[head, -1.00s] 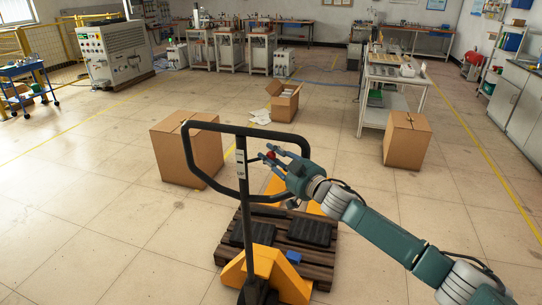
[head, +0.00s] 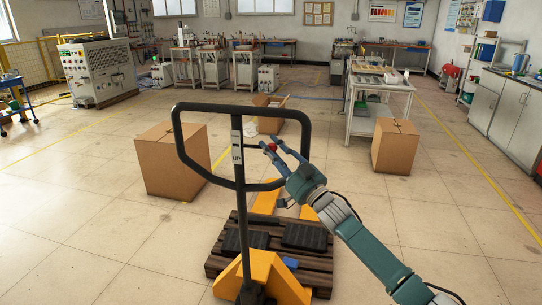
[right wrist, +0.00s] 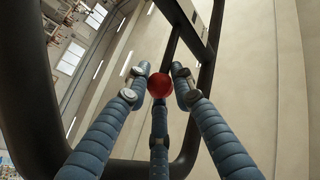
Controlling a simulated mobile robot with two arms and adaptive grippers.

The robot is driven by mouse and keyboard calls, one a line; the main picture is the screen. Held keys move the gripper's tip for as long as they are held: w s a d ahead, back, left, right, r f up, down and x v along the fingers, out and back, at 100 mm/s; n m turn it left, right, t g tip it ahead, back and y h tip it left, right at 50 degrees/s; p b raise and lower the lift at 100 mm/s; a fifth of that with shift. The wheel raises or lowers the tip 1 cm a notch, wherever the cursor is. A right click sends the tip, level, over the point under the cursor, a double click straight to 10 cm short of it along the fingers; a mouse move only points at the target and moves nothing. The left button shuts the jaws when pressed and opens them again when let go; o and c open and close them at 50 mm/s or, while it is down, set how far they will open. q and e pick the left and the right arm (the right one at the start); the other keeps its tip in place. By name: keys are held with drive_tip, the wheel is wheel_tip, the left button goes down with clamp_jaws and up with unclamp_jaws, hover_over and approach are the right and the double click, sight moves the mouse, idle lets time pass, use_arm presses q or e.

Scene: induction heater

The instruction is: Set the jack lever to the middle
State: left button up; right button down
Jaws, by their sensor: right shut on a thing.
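The pallet jack has a black loop handle (head: 176,133) on an upright post with a white label (head: 237,154). Its jack lever ends in a red knob (head: 272,147), to the right of the post inside the loop, roughly level with the label. My right gripper (head: 274,150) has its blue fingers closed around the knob. In the right wrist view the red knob (right wrist: 160,85) sits between the three fingertips. The lever's rod is mostly hidden by the fingers. My left gripper is not in view.
The jack's yellow base (head: 262,275) stands at a wooden pallet (head: 215,262) carrying black cases. Cardboard boxes stand left (head: 170,165) and right (head: 395,148). A white-topped table (head: 380,84) is behind. Open floor lies left and right of the jack.

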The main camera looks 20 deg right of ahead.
drive_tip(key=shift+f, duration=0.2)
drive_tip(key=c, duration=1.5)
unclamp_jaws()
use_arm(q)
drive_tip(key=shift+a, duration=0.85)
use_arm(e)
drive_tip(key=shift+o, duration=0.2)
drive_tip(key=shift+d, duration=0.1)
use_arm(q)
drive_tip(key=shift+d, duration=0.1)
use_arm(e)
drive_tip(key=shift+s, duration=0.1)
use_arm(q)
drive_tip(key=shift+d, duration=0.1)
use_arm(e)
drive_tip(key=v, duration=1.2)
